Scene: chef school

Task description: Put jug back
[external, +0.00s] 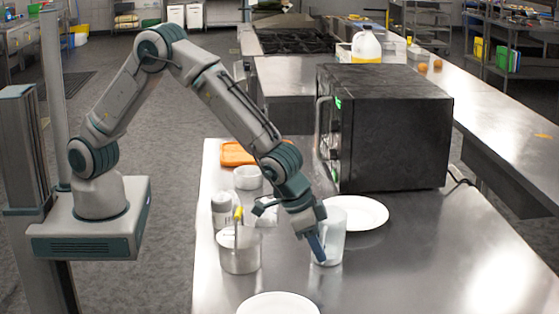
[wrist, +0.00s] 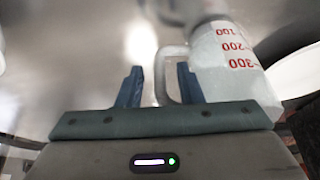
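The jug is a translucent measuring jug (external: 334,225) standing on the steel table, in front of the white plate by the microwave. In the wrist view the jug (wrist: 228,70) is at the right, with red volume marks and a clear handle (wrist: 160,75). My gripper (external: 318,248) is low at the left side of the jug. In the wrist view my gripper (wrist: 160,85) has its two blue fingers apart, with the handle between them. A gap shows between the left finger and the handle; contact at the right finger cannot be told.
A black microwave (external: 395,130) stands behind the jug. A white plate (external: 365,212) lies beside it and another plate (external: 278,304) lies at the front. A metal pot (external: 240,255), a shaker (external: 221,210), a white bowl (external: 248,178) and an orange tray (external: 236,154) stand left. The table's right front is clear.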

